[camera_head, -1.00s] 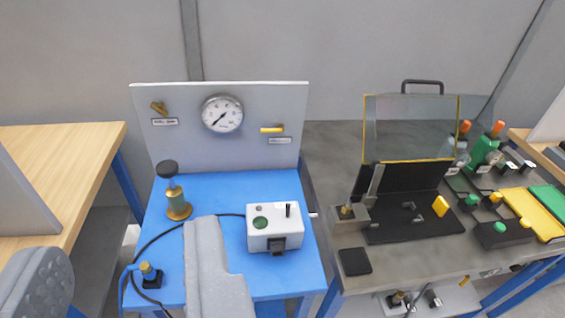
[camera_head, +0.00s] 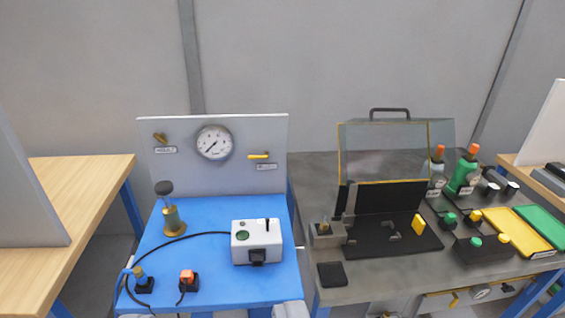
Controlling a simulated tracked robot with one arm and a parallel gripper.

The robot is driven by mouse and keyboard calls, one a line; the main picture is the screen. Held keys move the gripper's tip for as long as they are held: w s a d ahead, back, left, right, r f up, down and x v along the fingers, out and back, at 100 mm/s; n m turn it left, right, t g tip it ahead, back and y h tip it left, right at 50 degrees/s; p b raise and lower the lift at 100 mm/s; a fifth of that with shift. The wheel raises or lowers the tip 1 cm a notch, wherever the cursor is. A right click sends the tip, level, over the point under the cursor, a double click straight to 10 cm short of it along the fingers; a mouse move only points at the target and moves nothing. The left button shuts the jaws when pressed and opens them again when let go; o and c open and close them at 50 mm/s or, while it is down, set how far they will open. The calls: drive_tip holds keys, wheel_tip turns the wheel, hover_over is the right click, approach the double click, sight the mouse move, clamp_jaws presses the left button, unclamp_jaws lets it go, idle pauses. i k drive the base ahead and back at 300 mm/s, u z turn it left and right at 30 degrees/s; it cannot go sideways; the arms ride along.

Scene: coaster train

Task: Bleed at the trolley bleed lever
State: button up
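A blue-topped trolley (camera_head: 205,230) stands at the left centre with a grey upright panel (camera_head: 215,185) at its back. The panel carries a round pressure gauge (camera_head: 214,142). Right of the gauge is a lever with a yellow handle (camera_head: 258,156), lying about level, with a small label (camera_head: 266,167) under it. Left of the gauge is a brass lever (camera_head: 160,138), tilted, above another label (camera_head: 166,150). The label words are too small to read surely, so I cannot tell which lever is the bleed lever.
On the trolley stand a brass pump with a dark knob (camera_head: 168,210), a white box (camera_head: 257,242), a black hose (camera_head: 160,245) and an orange-topped connector (camera_head: 187,280). A grey bench (camera_head: 370,285) with a clear-guarded fixture stands right. A wooden table (camera_head: 85,190) is left.

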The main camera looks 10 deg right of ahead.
sight(267, 154)
drive_tip(key=z, duration=0.1)
drive_tip(key=i, duration=1)
drive_tip(key=u, duration=0.05)
